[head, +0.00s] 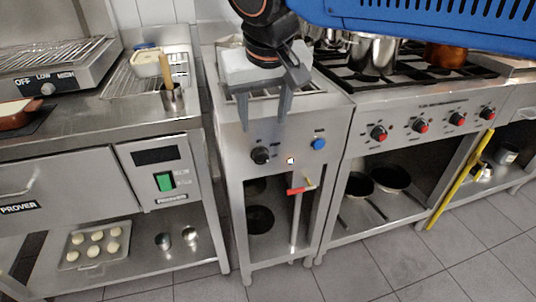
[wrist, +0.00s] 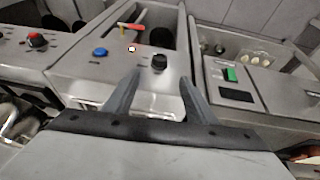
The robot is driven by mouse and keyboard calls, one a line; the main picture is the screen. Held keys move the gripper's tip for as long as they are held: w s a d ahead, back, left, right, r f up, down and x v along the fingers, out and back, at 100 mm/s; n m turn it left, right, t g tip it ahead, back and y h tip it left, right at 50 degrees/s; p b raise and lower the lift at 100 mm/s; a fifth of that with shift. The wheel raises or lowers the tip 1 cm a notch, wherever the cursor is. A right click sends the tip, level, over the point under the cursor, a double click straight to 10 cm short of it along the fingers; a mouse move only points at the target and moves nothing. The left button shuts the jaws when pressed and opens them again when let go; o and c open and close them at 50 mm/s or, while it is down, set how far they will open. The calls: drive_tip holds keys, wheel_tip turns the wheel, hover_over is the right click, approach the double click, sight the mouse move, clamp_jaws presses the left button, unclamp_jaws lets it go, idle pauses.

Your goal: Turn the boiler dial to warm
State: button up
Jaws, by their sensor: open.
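The likely boiler dial is a black round knob (head: 260,155) on the steel front panel of the narrow middle unit. My gripper (head: 263,124) is open and empty, pointing down in front of that panel, with its fingertips a little above the knob in the head view. In the wrist view the knob (wrist: 159,62) lies just beyond the fingertips (wrist: 160,80), roughly midway between them, and nothing touches it. The dial's markings are too small to read, so its setting cannot be told.
A blue button (head: 319,144) and a small lit lamp (head: 291,161) sit right of the knob. A red-handled tap (head: 301,190) is below. The stove with red knobs (head: 378,132) stands right; a counter with a green switch (head: 164,182) stands left.

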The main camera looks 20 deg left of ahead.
sight(261, 156)
drive_tip(key=x, duration=1.6)
drive_tip(key=shift+f, duration=0.1)
drive_tip(key=shift+c, duration=0.6)
drive_tip(key=c, duration=0.9)
